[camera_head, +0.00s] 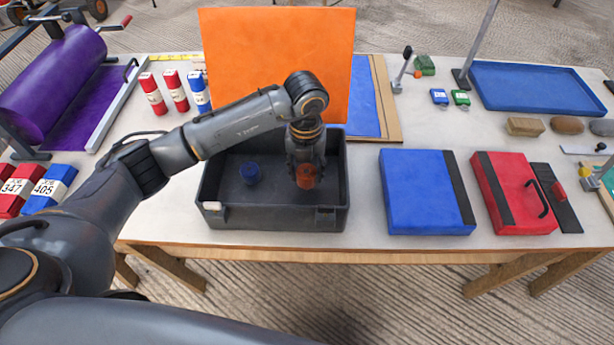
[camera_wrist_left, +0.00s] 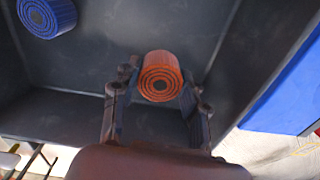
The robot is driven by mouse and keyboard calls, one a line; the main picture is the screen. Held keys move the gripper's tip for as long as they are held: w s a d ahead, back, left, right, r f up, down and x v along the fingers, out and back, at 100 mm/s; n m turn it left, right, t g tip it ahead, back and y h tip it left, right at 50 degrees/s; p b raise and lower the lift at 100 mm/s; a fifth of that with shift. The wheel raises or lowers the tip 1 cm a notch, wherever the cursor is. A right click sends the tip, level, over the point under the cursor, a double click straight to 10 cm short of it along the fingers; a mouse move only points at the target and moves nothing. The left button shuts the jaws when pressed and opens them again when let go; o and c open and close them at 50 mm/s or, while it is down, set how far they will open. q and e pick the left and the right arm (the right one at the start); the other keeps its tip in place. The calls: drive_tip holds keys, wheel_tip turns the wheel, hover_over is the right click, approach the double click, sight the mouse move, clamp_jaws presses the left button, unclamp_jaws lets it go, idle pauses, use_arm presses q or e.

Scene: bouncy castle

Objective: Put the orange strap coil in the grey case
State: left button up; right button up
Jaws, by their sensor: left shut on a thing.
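The grey case (camera_head: 225,215) is an open dark box on the table. My left gripper (camera_head: 305,172) reaches down into its right half. It is shut on the orange strap coil (camera_head: 305,178), which also shows between the fingers in the left wrist view (camera_wrist_left: 160,77). I cannot tell whether the coil touches the case floor. My right gripper is not in view.
An orange panel (camera_head: 280,60) stands upright behind the case. A blue pad (camera_head: 420,195) and a red pad (camera_head: 510,190) lie to the right. A purple roll (camera_head: 60,80) is at the left. Bare table lies between case and blue pad.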

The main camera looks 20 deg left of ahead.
sight(307, 180)
use_arm(q)
drive_tip(key=shift+w+f, duration=0.2)
drive_tip(key=shift+f, duration=0.05)
wheel_tip(307, 180, down, 2)
drive_tip(key=shift+f+p, duration=0.15)
drive_tip(key=shift+p, duration=0.35)
drive_tip(key=shift+f, duration=0.4)
drive_tip(key=shift+f, duration=0.1)
drive_tip(key=shift+f, duration=0.15)
drive_tip(key=o, duration=1.2)
drive_tip(key=shift+c, duration=0.2)
